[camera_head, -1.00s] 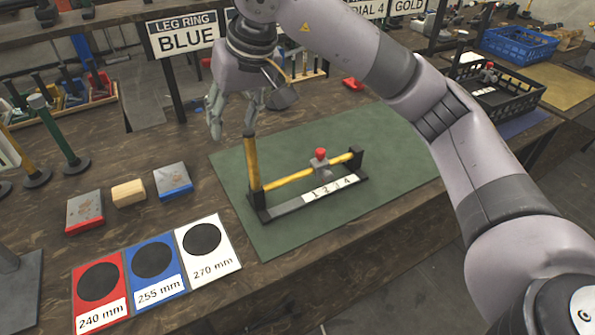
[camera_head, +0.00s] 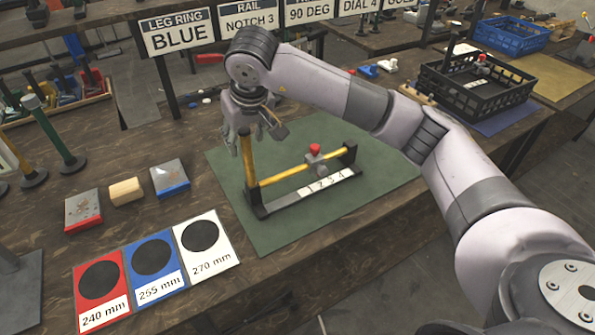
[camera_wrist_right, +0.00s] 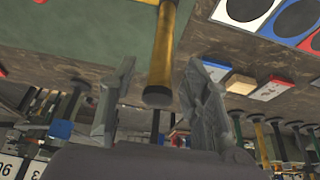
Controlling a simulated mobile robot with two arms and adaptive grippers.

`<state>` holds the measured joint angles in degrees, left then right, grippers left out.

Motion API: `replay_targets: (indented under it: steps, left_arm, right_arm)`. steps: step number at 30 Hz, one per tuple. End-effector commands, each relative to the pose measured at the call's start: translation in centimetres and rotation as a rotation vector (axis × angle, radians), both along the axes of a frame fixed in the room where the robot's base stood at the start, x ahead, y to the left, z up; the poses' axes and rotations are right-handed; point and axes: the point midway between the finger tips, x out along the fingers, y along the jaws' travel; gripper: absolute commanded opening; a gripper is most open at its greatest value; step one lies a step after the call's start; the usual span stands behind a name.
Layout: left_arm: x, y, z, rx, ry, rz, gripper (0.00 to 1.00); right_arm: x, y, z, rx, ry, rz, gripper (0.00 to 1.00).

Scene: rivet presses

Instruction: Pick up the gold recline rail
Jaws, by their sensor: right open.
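The gold rail assembly stands on the green mat (camera_head: 340,205). It has an upright gold post (camera_head: 251,165) with a dark top at its left end, and a lower gold bar (camera_head: 285,174) running to a black end block. A red-topped slider (camera_head: 315,155) sits on the bar, above a white strip numbered 1 to 4. My right gripper (camera_head: 252,132) is open at the post's top, its fingers pointing down. In the right wrist view, the post (camera_wrist_right: 163,55) lies between the two spread fingers, with gaps on both sides. My left gripper is out of view.
Red, wooden and blue-edged blocks (camera_head: 126,191) lie left of the mat, above red, blue and white cards (camera_head: 208,245). Dark and green posts (camera_head: 55,135) stand at far left. A black crate (camera_head: 475,98) stands at back right. The mat's right side is clear.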

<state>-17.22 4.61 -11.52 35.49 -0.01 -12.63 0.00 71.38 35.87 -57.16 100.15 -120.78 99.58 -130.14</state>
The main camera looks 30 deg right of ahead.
Motion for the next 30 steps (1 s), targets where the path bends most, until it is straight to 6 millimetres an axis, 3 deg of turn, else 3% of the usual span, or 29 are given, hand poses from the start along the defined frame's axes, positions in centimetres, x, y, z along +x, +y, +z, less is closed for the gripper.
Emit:
replay_targets:
  steps: [9,17,30]
  left_arm:
    - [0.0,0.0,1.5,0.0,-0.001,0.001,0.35]
    - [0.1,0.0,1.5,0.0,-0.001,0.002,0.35]
    - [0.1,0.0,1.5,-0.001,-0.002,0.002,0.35]
  right_arm:
    - [1.6,0.1,-3.9,0.003,0.003,-0.001,0.43]
    - [1.8,0.0,-4.3,0.001,0.001,-0.001,0.43]
    - [1.8,0.0,-4.3,0.001,0.001,-0.001,0.15]
